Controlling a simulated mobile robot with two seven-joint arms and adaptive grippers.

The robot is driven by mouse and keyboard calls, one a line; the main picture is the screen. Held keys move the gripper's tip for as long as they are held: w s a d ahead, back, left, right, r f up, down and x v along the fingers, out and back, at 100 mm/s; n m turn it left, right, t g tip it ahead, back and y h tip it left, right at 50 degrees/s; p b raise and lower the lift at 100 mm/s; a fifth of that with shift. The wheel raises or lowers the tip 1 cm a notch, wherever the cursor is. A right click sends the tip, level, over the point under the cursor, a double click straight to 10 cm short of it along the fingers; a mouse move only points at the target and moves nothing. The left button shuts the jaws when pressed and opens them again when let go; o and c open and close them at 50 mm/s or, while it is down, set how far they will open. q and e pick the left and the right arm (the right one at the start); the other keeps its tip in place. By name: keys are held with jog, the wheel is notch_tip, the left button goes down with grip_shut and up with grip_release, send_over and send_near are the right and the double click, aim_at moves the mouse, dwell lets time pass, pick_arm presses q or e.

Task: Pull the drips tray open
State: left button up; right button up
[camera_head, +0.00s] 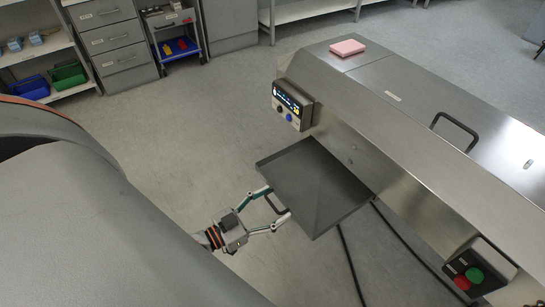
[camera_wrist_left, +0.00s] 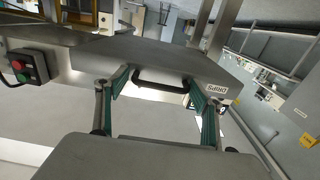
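The drips tray (camera_head: 316,184) is a dark grey, flat, shallow tray that sticks out from under the flow wrapper's near side. Its front face (camera_wrist_left: 90,62) shows in the left wrist view, with a "DRIPS" label (camera_wrist_left: 216,89) and a dark bar handle (camera_wrist_left: 165,78). My left gripper (camera_head: 279,202) is at the tray's front edge. Its green-padded fingers are spread wide, one on each side of the handle, and are not closed on it. I cannot tell whether a fingertip touches the tray. My right gripper is in neither view.
The steel flow wrapper (camera_head: 400,130) stands on the right, with a control panel (camera_head: 291,104), a red and green button box (camera_head: 475,278) and a pink block (camera_head: 347,47) on top. Black cables run along the floor below the tray. Floor left of the tray is clear.

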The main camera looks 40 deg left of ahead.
pick_arm(q)
jog(key=v, duration=1.2)
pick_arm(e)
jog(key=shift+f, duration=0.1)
pick_arm(q)
jog(key=shift+w+d, duration=0.1)
jog(key=d+f+g+y+p, duration=0.2)
jog(key=d+g+p, duration=0.4)
jog(key=d, duration=0.5)
jog(key=shift+d+f+g+y, duration=0.25)
jog(key=shift+f+g+y, duration=0.1)
jog(key=shift+y, duration=0.45)
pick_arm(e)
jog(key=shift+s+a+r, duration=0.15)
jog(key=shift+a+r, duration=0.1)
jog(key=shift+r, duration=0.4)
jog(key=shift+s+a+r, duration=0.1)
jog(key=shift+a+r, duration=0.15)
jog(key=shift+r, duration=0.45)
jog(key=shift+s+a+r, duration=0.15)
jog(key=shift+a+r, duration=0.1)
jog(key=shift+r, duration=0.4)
